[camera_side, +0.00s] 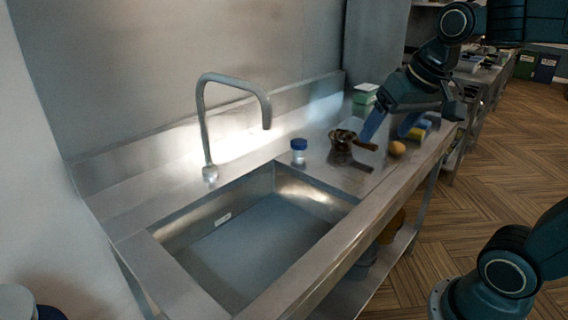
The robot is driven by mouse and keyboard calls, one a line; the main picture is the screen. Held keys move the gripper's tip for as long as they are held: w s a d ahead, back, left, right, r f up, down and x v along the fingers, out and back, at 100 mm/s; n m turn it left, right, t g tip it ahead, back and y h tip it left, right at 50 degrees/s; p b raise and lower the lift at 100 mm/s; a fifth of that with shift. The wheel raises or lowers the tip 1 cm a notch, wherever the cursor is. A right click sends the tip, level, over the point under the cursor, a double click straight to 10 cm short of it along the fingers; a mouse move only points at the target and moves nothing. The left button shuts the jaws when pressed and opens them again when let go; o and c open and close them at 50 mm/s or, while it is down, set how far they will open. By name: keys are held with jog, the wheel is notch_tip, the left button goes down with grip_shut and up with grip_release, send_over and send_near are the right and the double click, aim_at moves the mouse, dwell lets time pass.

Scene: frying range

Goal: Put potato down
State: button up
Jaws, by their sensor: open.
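A round orange-brown potato (397,148) rests on the steel counter, near its front edge and to the right of the sink. My gripper (391,128) is just above and around the potato's level, with one blue finger to the left and the other to the right. It is open, and the potato lies between and below the fingers, seemingly apart from them. Part of the finger tips is hard to make out at this distance.
A dark metal pot with a handle (341,147) stands close left of my gripper. A jar with a blue lid (299,151) stands by the sink basin (255,240). A tall faucet (206,120) rises behind it. A green-and-white box (365,93) and a yellow-blue item (417,130) lie farther back.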

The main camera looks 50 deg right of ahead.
jog(key=s+a+f+n+y, duration=0.1)
jog(key=s+a+f+n, duration=0.3)
jog(key=s, duration=0.3)
jog(key=shift+s+a+t, duration=0.35)
jog(key=shift+a+t, duration=0.05)
